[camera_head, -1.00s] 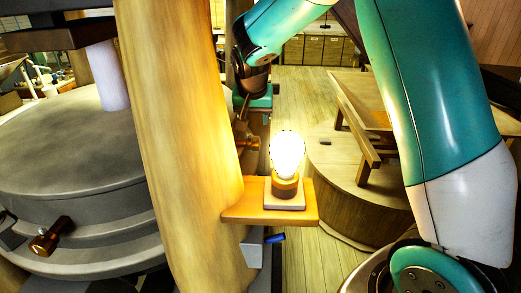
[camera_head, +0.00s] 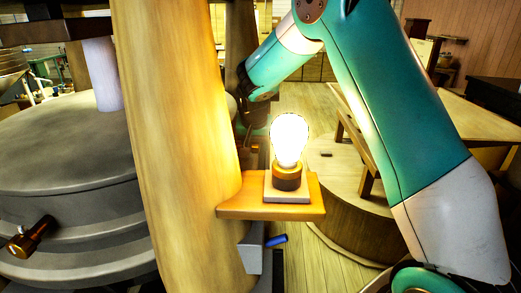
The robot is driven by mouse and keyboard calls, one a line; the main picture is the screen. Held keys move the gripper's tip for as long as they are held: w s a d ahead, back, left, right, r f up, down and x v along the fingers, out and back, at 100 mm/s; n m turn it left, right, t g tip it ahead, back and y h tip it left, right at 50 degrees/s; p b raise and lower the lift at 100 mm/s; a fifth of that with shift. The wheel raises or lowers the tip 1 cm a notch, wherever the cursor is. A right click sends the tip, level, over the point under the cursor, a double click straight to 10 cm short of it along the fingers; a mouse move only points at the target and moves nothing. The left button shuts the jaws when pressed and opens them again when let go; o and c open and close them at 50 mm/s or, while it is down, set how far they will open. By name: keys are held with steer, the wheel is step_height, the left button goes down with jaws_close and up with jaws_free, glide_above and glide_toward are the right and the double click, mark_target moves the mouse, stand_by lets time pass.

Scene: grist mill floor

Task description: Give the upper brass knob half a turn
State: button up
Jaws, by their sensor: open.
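My arm comes down from the top, and my gripper (camera_head: 248,130) is small, dark and partly hidden, close above that part. It is open. I cannot tell whether its fingers touch anything.
A lit bulb (camera_head: 290,140) stands on a small wooden shelf (camera_head: 270,208) fixed to the post, in front of my gripper. A grey box with a blue lever (camera_head: 277,240) is below the shelf. A round wooden tub (camera_head: 345,210) stands at right; planked floor lies between.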

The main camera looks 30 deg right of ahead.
jaws_close()
steer(key=shift+r+g+p, duration=0.1)
steer(key=shift+g+p, duration=0.2)
steer(key=shift+p, duration=0.6)
steer(key=shift+g+y+p, duration=0.7)
steer(key=shift+p, duration=0.8)
steer(key=shift+w+d+g+y+p, duration=0.15)
steer(key=shift+g+y+p, duration=0.45)
steer(key=shift+p, duration=0.95)
steer(key=shift+f+g+p, duration=0.2)
steer(key=shift+g+p, duration=0.4)
steer(key=shift+p, duration=0.05)
